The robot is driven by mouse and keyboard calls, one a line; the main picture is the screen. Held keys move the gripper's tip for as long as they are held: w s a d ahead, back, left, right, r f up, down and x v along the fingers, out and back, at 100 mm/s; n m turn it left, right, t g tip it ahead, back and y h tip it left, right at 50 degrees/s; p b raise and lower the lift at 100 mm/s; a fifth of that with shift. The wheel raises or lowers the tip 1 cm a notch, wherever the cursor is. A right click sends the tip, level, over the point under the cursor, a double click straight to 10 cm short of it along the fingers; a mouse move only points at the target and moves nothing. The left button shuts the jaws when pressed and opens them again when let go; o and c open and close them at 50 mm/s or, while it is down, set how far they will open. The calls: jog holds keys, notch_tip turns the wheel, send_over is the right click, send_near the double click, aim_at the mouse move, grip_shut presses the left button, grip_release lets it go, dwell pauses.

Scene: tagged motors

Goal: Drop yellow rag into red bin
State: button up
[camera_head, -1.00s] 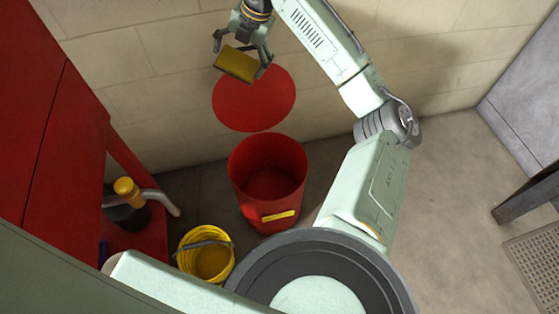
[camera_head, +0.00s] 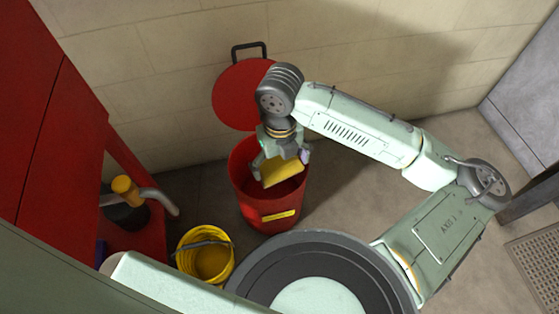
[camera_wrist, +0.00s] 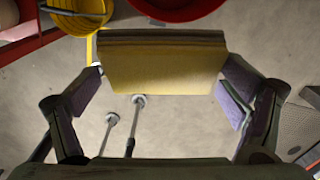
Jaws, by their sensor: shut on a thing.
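The yellow rag (camera_head: 283,173) is a folded, block-like piece held by my gripper (camera_head: 280,163), which is shut on it. In the head view the rag appears over the mouth of the red bin (camera_head: 262,208), but its height above the rim is hard to judge. The bin's round red lid (camera_head: 235,95) stands open at the back against the wall. In the wrist view the rag (camera_wrist: 160,65) spans between my two fingers (camera_wrist: 160,93), and part of the red bin (camera_wrist: 178,12) shows at the top edge. The bin's inside is partly hidden by my gripper and the rag.
A yellow bucket (camera_head: 206,260) stands on the floor left of the bin. A red cabinet or bench (camera_head: 60,110) with a yellow-topped pipe fitting (camera_head: 126,190) is at the left. The tiled wall (camera_head: 150,60) is behind the bin. Open floor lies at the right.

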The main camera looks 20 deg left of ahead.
jog(key=w+a+f+m+p, duration=0.1)
jog(key=w+a+m+p, duration=0.4)
jog(key=w+p, duration=0.25)
jog(key=w+a+f+m, duration=0.1)
jog(key=w+f+m, duration=0.1)
jog(key=f, duration=0.5)
jog(key=w+f+m, duration=0.2)
jog(key=f, duration=0.5)
jog(key=shift+w+a, duration=0.25)
jog(key=shift+a, duration=0.15)
jog(key=o, duration=1.1)
jog(key=shift+c, duration=0.2)
